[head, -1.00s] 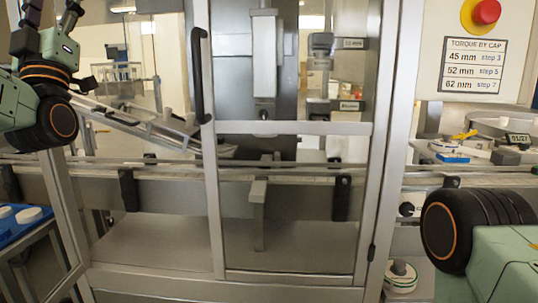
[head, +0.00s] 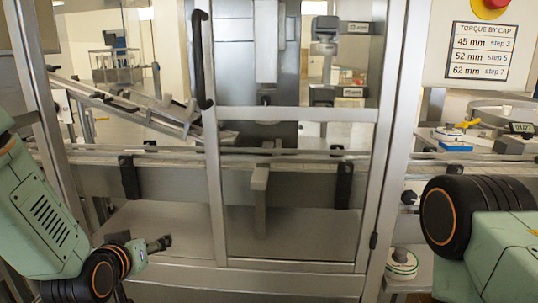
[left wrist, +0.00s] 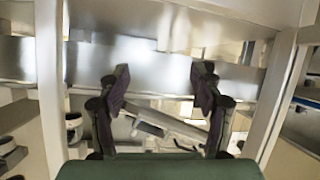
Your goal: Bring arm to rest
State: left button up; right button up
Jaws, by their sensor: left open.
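My left arm comes in low on the left of the head view, and its gripper (head: 160,243) is in front of the lower part of the machine frame. In the left wrist view the same gripper (left wrist: 160,88) is open, its two dark fingers wide apart with nothing between them. Beyond the fingers are blurred metal rails and panels. Of my right arm only a green and black part shows at the right edge of the head view. My right gripper is out of sight.
A metal-framed machine with a glazed door (head: 292,190) and a black handle (head: 202,60) fills the middle. A conveyor rail (head: 90,158) runs across it. A torque sign (head: 482,50) and a red button (head: 492,4) are at upper right. A round white-and-green item (head: 402,263) sits below.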

pick_arm(q)
jog(key=s+d+f+g, duration=0.2)
jog(key=s+f+g, duration=0.5)
jog(key=s+f, duration=0.9)
jog(key=s+f+g, duration=0.2)
jog(key=s+f, duration=0.2)
jog(key=s, duration=0.3)
jog(key=s+f+m+g, duration=0.1)
jog(key=s+f+g, duration=0.1)
jog(key=s, duration=0.5)
jog(key=s+d+f+g, duration=0.1)
jog(key=s+f+g, duration=0.1)
jog(key=s+f, duration=0.3)
jog(key=s, duration=0.3)
jog(key=shift+f+m, duration=0.3)
